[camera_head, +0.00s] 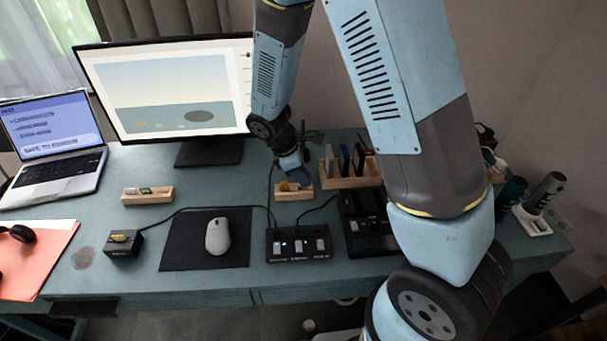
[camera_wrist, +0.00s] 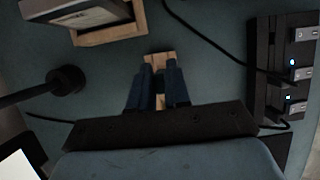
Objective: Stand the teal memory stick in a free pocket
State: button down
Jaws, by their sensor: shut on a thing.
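My gripper (camera_head: 297,172) is low over the small wooden pocket holder (camera_head: 293,194) in the middle of the table. In the wrist view, my gripper (camera_wrist: 159,68) points down at the same pale wooden holder (camera_wrist: 157,58). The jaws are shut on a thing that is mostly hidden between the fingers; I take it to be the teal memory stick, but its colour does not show. A yellow piece shows in the holder in the head view. I cannot tell whether the held thing is in a pocket.
A hub with blue lights (camera_head: 298,244) stands in front, with cables near the holder. A larger wooden rack (camera_head: 350,181) of upright items stands close at right. Another wooden holder (camera_head: 148,196) with small sticks, a mouse (camera_head: 218,236) and a black box (camera_head: 122,247) are left.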

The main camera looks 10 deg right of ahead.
jog(key=shift+f, duration=0.85)
jog(key=c, duration=1)
grip_release()
jog(key=v, duration=1.3)
jog(key=shift+r, duration=0.35)
jog(key=s+d+r+m+t+y, duration=0.1)
jog(key=s+d+r+m+y, duration=0.2)
jog(key=d+r, duration=0.4)
jog(key=s+d+r+m+t, duration=0.1)
jog(key=s+d+r+m, duration=0.1)
jog(key=d+r+m, duration=0.5)
jog(key=s+d+r+m+t, duration=0.2)
jog(key=s+d+r+m, duration=0.1)
jog(key=s, duration=0.3)
jog(key=s+d+r+m+t+y, duration=0.1)
jog(key=s+d+r+m, duration=0.3)
jog(key=s+r, duration=0.1)
jog(key=shift+s+r+m+t+y, duration=0.3)
jog(key=shift+s+r+t, duration=0.1)
jog(key=shift+s, duration=0.25)
